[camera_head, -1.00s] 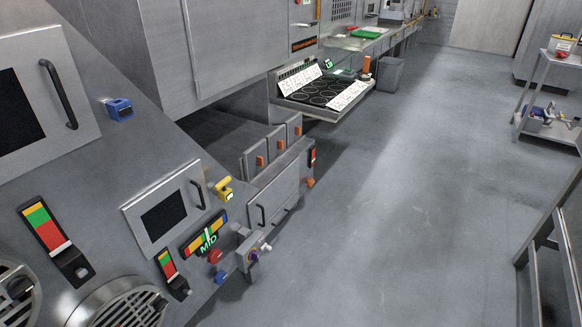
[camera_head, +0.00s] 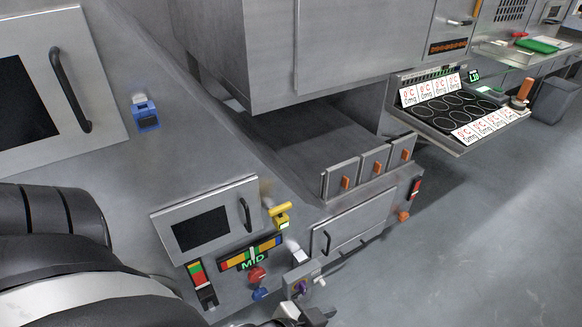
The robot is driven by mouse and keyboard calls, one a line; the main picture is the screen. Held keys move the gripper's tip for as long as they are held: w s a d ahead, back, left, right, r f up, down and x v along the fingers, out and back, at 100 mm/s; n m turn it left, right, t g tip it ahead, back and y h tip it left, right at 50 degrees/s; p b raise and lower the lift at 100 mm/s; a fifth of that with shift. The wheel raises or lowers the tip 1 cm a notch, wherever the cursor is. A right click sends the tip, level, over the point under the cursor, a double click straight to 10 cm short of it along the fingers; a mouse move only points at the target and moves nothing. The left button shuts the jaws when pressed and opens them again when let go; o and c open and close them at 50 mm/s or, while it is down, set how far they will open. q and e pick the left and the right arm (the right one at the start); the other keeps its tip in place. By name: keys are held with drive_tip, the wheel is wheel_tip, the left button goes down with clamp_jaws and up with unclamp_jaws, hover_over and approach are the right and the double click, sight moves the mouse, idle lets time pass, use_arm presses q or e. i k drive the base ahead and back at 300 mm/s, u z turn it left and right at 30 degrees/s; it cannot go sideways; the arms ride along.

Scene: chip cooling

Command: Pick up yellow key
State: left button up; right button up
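The yellow key (camera_head: 281,215) sits on the sloped grey machine panel, right of the small dark window door, with a small pale-green lit patch at its lower end. My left arm comes in large from the lower left. A dark and pale piece at the bottom edge, seemingly part of my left gripper (camera_head: 306,314), shows below and apart from the key. It is mostly cut off by the frame, so its opening cannot be told. My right gripper is not in view.
A blue key-like part (camera_head: 146,114) sits higher on the panel. Red (camera_head: 257,274) and blue (camera_head: 260,294) knobs lie below the key, beside a colored MID gauge (camera_head: 251,254). A tray with dark discs and cards (camera_head: 455,112) juts out at right. Floor at lower right is clear.

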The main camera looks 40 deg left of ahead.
sight(278, 210)
drive_tip(key=u, duration=0.8)
drive_tip(key=i, duration=0.9)
drive_tip(key=u, duration=1.05)
